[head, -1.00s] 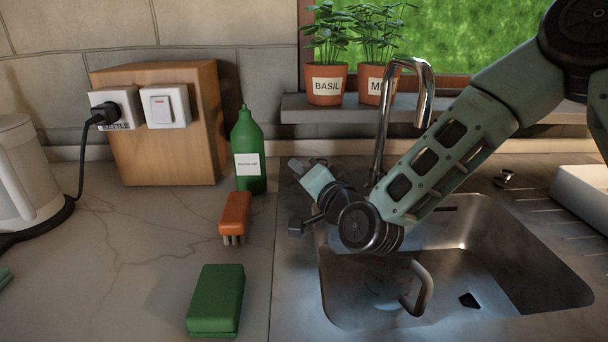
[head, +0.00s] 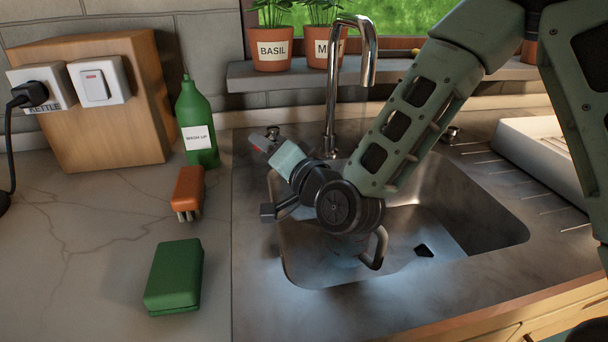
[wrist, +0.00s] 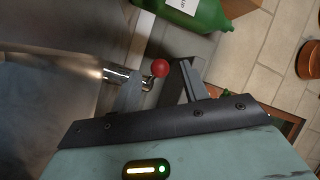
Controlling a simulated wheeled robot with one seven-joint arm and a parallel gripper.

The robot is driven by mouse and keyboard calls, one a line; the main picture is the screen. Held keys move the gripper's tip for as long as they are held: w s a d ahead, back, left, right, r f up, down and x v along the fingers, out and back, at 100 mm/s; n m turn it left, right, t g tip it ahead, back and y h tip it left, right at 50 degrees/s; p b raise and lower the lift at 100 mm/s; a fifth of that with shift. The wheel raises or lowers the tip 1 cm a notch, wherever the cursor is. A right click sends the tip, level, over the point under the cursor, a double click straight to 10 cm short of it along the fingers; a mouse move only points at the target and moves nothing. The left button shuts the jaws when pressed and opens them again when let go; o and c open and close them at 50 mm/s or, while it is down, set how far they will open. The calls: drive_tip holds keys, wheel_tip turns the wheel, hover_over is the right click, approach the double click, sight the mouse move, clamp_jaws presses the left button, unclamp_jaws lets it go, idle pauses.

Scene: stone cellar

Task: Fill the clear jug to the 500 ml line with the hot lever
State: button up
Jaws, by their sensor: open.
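The clear jug (head: 345,253) stands in the sink under the tap (head: 345,85). My arm covers most of it, and only its lower part and handle show, so its water level and 500 ml line are hidden. The hot lever's red knob (wrist: 160,68) sits on a chrome stem in the wrist view, at the gap between my fingertips. My gripper (wrist: 160,82) is open around the lever; I cannot tell whether a finger touches it. In the head view my gripper (head: 262,143) is at the sink's back left.
A green washing-up bottle (head: 197,125), an orange brush (head: 188,190) and a green sponge (head: 174,275) stand left of the sink (head: 480,235). A kettle switch block (head: 100,130) is further left. Potted herbs (head: 272,48) stand on the sill. A white tray (head: 545,150) lies right.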

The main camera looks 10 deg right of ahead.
drive_tip(key=p+v, duration=0.6)
drive_tip(key=p, duration=0.4)
drive_tip(key=shift+s+d+r, duration=0.25)
drive_tip(key=shift+s+r, duration=0.1)
drive_tip(key=shift+f+p+v, duration=0.2)
drive_tip(key=shift+p+v, duration=1.1)
drive_tip(key=shift+p, duration=0.55)
drive_tip(key=shift+f+p+v, duration=0.15)
drive_tip(key=shift+p+v, duration=1.15)
drive_tip(key=shift+p, duration=0.55)
